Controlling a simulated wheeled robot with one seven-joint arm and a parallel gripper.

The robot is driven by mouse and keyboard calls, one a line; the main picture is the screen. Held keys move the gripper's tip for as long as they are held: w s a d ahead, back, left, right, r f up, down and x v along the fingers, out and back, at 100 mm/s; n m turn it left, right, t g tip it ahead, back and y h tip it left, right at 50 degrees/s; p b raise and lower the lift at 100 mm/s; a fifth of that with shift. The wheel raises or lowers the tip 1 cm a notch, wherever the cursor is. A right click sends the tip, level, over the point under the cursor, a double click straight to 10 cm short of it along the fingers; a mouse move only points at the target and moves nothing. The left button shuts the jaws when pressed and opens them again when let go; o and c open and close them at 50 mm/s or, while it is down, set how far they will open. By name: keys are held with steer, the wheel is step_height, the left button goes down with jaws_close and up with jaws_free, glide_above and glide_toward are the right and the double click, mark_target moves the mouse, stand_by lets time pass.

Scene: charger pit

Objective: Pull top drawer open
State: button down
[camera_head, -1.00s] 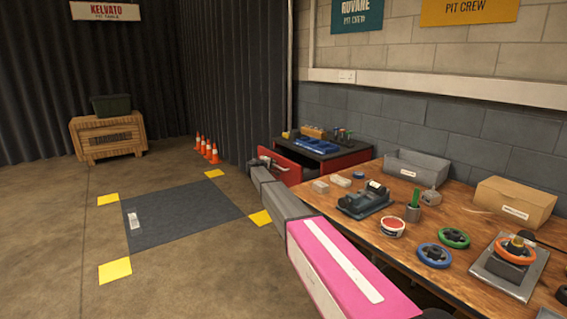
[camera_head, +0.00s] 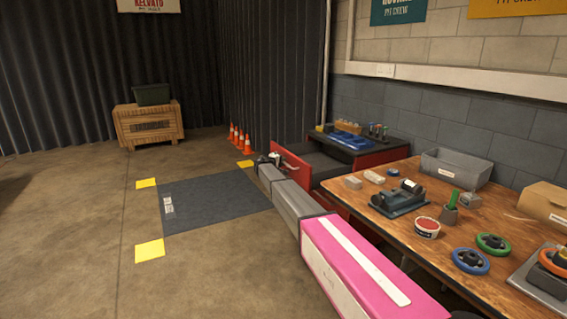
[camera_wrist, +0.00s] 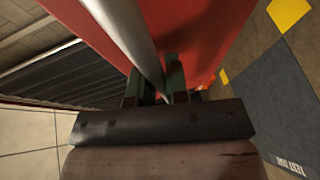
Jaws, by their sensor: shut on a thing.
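The red cabinet (camera_head: 372,158) stands against the wall beyond the workbench. Its top drawer (camera_head: 291,163) stands pulled out to the left, with the dark inside showing behind its red front. My gripper (camera_head: 268,159) is at the drawer's outer face, small and partly hidden by my arm. In the wrist view my gripper (camera_wrist: 160,84) is shut on the silver bar handle (camera_wrist: 124,32), with dark fingers on both sides of the bar. The red drawer front (camera_wrist: 195,35) fills the middle behind it.
The wooden workbench (camera_head: 346,204) with several tools and parts runs along the right, close beside my arm. Orange cones (camera_head: 240,140) stand beyond the drawer by the corrugated wall. The dark floor mat (camera_head: 215,205) and the floor around it are clear.

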steer(key=c, duration=1.4)
jaws_free()
steer(key=shift+s, duration=0.1)
steer(key=v, duration=1)
steer(key=shift+s+a, duration=0.2)
steer(key=shift+a, duration=0.05)
steer(key=s+d+f+m+g+y, duration=0.15)
steer(key=s+d+f, duration=0.25)
steer(key=s+d, duration=0.4)
steer(key=s+d+f+m+g, duration=0.2)
steer(key=s+d+f+g, duration=0.15)
steer(key=s+d, duration=0.4)
steer(key=s+d+f+m+g+y, duration=0.1)
steer(key=s+d+f+g, duration=0.1)
steer(key=s+d+f, duration=0.45)
steer(key=s+d+f+m+g+y, duration=0.1)
steer(key=s+d+g+y, duration=0.1)
steer(key=s, duration=0.8)
steer(key=s+d+f+m+g+y, duration=0.1)
steer(key=s+d, duration=0.3)
steer(key=s, duration=0.7)
steer(key=s+d+f+m+g+y, duration=0.1)
steer(key=s+d+m+g+y, duration=0.1)
steer(key=s, duration=0.9)
steer(key=shift+d+f+m+g+y, duration=0.35)
steer(key=shift+d+m+y, duration=0.3)
steer(key=shift+d+y, duration=0.4)
